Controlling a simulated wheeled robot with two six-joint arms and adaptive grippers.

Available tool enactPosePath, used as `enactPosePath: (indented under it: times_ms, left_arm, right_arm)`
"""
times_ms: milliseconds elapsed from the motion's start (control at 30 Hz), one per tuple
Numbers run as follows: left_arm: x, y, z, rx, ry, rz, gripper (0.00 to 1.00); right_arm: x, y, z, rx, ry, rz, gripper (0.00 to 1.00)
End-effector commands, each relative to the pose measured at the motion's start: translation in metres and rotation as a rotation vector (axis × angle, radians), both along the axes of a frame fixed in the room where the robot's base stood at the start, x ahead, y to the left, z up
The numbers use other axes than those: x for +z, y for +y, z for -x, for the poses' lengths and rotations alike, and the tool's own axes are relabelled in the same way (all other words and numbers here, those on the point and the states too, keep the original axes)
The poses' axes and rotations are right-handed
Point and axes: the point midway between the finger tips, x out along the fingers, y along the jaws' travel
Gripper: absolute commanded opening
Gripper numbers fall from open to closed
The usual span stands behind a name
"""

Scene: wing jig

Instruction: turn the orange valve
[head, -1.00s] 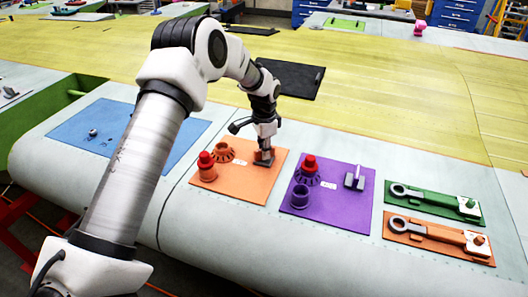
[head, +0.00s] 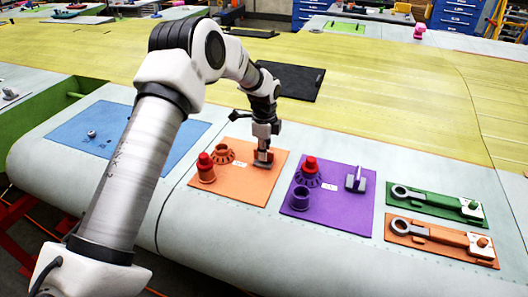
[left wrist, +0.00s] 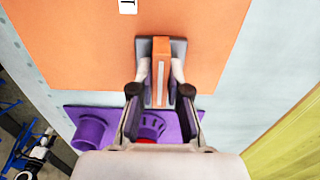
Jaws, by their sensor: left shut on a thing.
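The orange valve (left wrist: 161,58) stands on the orange board (head: 232,191), near its right side in the head view. My left gripper (head: 264,157) reaches down onto the valve from above. In the left wrist view the fingers of my left gripper (left wrist: 160,88) are on both sides of the orange handle and shut on it. A grey base shows under the handle. In the head view the gripper hides most of the handle. My right gripper is not in view.
The orange board also holds a red-capped orange post (head: 205,167) and an orange ring (head: 223,153). A purple board (head: 322,225) with similar parts lies to the right. Green (head: 430,206) and orange wrench boards (head: 420,241) lie farther right. A blue mat (head: 100,125) lies left.

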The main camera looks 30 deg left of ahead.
Motion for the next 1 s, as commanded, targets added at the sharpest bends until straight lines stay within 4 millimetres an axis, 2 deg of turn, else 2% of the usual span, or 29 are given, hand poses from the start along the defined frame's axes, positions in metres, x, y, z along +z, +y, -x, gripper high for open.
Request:
enactPosePath:
  times_ms: [533,567,600,633,900,1000]
  left_arm:
    - [-0.0038,-0.0009,0.0028,-0.030,0.010,0.002,0.00]
    - [-0.0038,-0.0010,0.0027,-0.030,0.010,0.002,0.23]
    - [-0.0036,-0.0009,0.0027,-0.030,0.010,0.002,0.37]
    - [-0.0034,-0.0008,0.0025,-0.030,0.009,0.002,0.41]
    - [-0.0011,-0.0004,0.0011,-0.029,0.004,0.001,0.41]
    - [0.0059,-0.0004,0.0004,-0.029,0.002,0.000,0.41]
  right_arm:
    - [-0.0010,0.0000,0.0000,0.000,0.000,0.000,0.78]
    - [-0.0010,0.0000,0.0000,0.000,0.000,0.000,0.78]
    - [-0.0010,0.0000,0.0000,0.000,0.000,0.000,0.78]
    - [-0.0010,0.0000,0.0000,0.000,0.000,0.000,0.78]
    - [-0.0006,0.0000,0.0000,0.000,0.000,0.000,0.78]
    - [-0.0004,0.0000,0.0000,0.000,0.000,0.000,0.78]
